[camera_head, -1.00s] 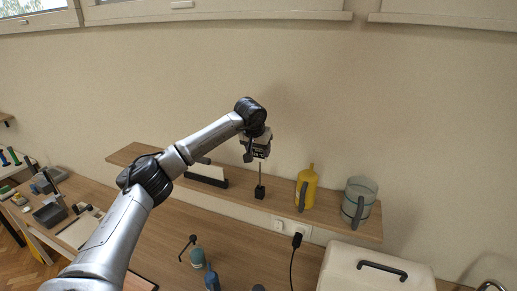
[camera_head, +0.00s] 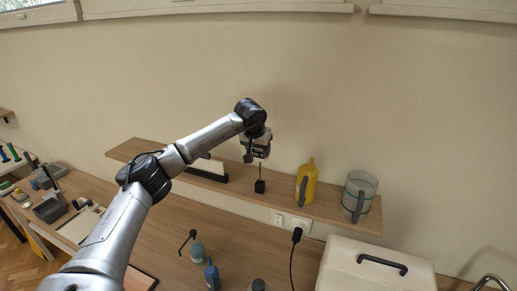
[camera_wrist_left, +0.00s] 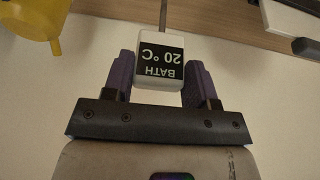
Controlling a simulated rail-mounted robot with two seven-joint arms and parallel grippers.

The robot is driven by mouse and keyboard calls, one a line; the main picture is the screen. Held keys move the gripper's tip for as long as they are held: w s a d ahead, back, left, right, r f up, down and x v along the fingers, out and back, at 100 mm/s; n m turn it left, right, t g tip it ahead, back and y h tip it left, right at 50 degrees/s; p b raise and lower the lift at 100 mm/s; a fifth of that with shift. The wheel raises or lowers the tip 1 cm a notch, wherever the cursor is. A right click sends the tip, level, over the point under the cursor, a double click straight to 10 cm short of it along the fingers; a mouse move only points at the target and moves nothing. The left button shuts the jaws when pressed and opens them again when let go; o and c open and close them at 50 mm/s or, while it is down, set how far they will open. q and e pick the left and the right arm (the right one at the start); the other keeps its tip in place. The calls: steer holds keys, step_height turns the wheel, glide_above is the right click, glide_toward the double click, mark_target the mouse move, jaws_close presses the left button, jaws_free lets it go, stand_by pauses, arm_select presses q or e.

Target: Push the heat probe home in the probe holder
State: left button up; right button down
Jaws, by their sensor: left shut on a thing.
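The probe holder (camera_head: 260,187) is a small black block on the wall shelf, below the gripper. The stem points down and its lower end meets the top of the holder; I cannot tell how deep it goes. The white block is clear above the holder. My right gripper is out of view.
The shelf (camera_head: 130,150) also carries a white panel with a dark frame (camera_head: 207,169) at left, a yellow bottle (camera_head: 307,183) and a grey jug (camera_head: 360,194) at right. Below are a black plug with a cable (camera_head: 297,235) and a white case (camera_head: 375,270).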

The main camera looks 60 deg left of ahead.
arm_select(q)
steer(key=shift+f, duration=0.85)
steer(key=o, duration=1.1)
steer(key=shift+c, duration=0.2)
steer(key=shift+b, duration=0.3)
steer(key=shift+s+d+r, duration=0.1)
steer(key=shift+r, duration=0.2)
steer(key=b+v, duration=0.2)
steer(key=v, duration=1.1)
steer(key=shift+b, duration=0.3)
steer(key=shift+r, duration=0.1)
